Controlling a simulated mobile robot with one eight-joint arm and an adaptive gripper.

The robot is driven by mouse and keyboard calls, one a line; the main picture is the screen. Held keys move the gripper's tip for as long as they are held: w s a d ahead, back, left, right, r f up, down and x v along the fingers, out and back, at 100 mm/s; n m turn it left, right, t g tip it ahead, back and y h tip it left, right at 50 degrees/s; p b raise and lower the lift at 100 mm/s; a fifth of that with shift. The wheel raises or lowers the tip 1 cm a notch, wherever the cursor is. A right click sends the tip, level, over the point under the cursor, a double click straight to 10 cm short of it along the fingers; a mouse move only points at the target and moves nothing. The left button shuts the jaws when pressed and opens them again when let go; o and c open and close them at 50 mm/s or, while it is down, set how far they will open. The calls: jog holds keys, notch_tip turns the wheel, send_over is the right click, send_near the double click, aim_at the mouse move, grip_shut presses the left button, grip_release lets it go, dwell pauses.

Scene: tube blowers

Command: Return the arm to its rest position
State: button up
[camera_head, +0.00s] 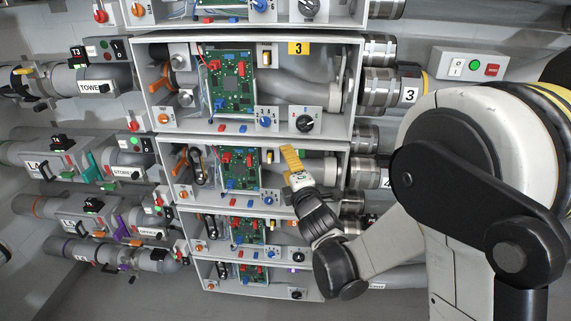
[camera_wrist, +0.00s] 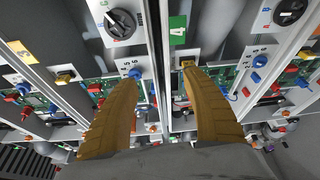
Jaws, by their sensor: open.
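My gripper (camera_head: 291,158) has yellow-tan fingers and is in front of the second full blower box (camera_head: 205,207) from the top, in the head view. In the wrist view the two fingers of my gripper (camera_wrist: 160,98) are spread apart with nothing between them. The metal edge between two boxes runs up through the gap. I cannot tell whether a fingertip touches a box. My white and black arm reaches in from the right and hides part of the pipes there.
The box marked 3 (camera_head: 250,39) has a green circuit board (camera_head: 231,84), a blue knob (camera_head: 265,121) and a black knob (camera_head: 304,123). Pipes and labelled valves line the left side. A switch panel (camera_head: 468,66) is on the right wall. Grey floor shows at the bottom left.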

jog(key=s+d+r+m+g+h, duration=0.2)
jog(key=s+d+m+g+h, duration=0.3)
jog(key=s+d+m, duration=0.8)
jog(key=s+d+f+m+g, duration=0.1)
jog(key=s+m, duration=0.2)
jog(key=s, duration=0.3)
jog(key=s+d+f+m+g+b, duration=0.1)
jog(key=s+f+m+g, duration=0.1)
jog(key=s, duration=0.5)
jog(key=s+d+f+m+g, duration=0.1)
jog(key=s+d+f+m, duration=0.1)
jog(key=s, duration=0.4)
jog(key=shift+s+f+m+g+y, duration=0.15)
jog(key=shift+m+g+y, duration=0.25)
jog(key=shift+m, duration=0.5)
jog(key=shift+d, duration=0.1)
